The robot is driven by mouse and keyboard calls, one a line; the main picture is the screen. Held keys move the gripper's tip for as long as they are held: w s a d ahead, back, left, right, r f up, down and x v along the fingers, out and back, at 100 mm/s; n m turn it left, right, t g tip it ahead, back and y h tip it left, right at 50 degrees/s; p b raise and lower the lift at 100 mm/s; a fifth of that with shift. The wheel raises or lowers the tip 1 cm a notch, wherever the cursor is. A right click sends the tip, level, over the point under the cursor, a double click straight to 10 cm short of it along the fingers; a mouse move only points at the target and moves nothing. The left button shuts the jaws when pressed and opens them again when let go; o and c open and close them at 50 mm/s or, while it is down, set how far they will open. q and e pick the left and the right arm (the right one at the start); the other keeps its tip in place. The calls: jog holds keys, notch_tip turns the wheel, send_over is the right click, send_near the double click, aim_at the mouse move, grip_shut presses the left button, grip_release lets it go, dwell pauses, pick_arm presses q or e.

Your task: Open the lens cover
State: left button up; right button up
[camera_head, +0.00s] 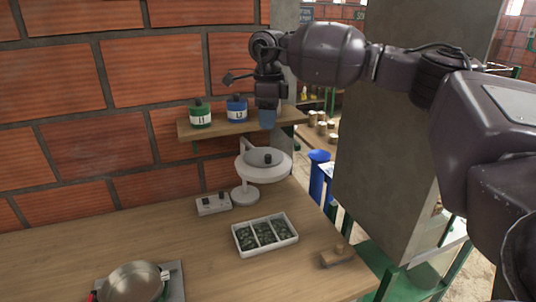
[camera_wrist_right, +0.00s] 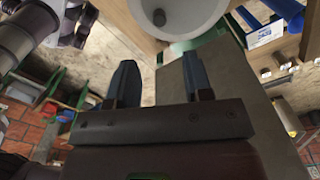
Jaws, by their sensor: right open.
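A white magnifier lamp (camera_head: 242,192) stands on the table on a short base, its round head tilted slightly. A grey round lens cover (camera_head: 258,159) with a small dark knob (camera_head: 268,157) lies on that head and looks closed. In the right wrist view the white round head (camera_wrist_right: 188,14) and the dark knob (camera_wrist_right: 159,17) show at the top edge, beyond the fingertips. My right gripper (camera_head: 268,119) points down above the lamp head, apart from it. Its two fingers (camera_wrist_right: 160,78) are spread with nothing between them. My left gripper is out of view.
A wall shelf (camera_head: 225,129) with a green jar (camera_head: 200,114) and a blue jar (camera_head: 237,108) is close to my right gripper. A control box (camera_head: 213,204), a white divided tray (camera_head: 265,234), a wooden tool (camera_head: 338,256) and a metal bowl (camera_head: 134,283) sit on the table.

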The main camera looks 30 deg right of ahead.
aim_at(268, 155)
notch_tip(268, 155, down, 11)
jog(key=shift+r+p, duration=0.15)
jog(key=shift+p, duration=0.35)
grip_shut()
